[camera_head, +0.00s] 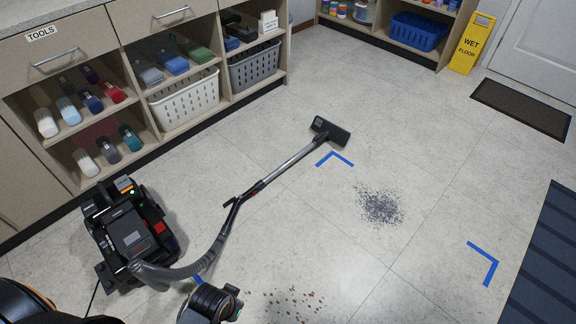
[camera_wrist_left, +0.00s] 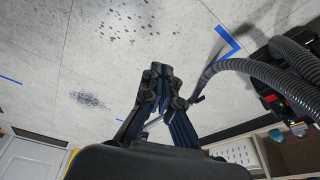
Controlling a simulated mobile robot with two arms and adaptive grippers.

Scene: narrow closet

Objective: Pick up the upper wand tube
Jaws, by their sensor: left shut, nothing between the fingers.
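The vacuum wand lies on the floor in the head view, running from a black handle (camera_head: 236,200) to a dark floor head (camera_head: 330,132). Its silver upper wand tube (camera_head: 279,172) slopes up to the right. In the left wrist view a short silver piece of the wand (camera_wrist_left: 152,124) shows behind my left gripper (camera_wrist_left: 158,73), whose fingers are closed together with nothing between them. The gripper is apart from the tube. In the head view part of my left arm shows at the bottom, with the fingers not clearly visible. My right gripper is not in view.
A ribbed hose (camera_head: 205,262) runs from the handle to the black vacuum body (camera_head: 130,235). Shelves with bottles and a white basket (camera_head: 185,100) line the left. Grey debris (camera_head: 380,206) and brown crumbs (camera_head: 290,303) lie on open floor. A yellow wet-floor sign (camera_head: 473,43) stands at the back.

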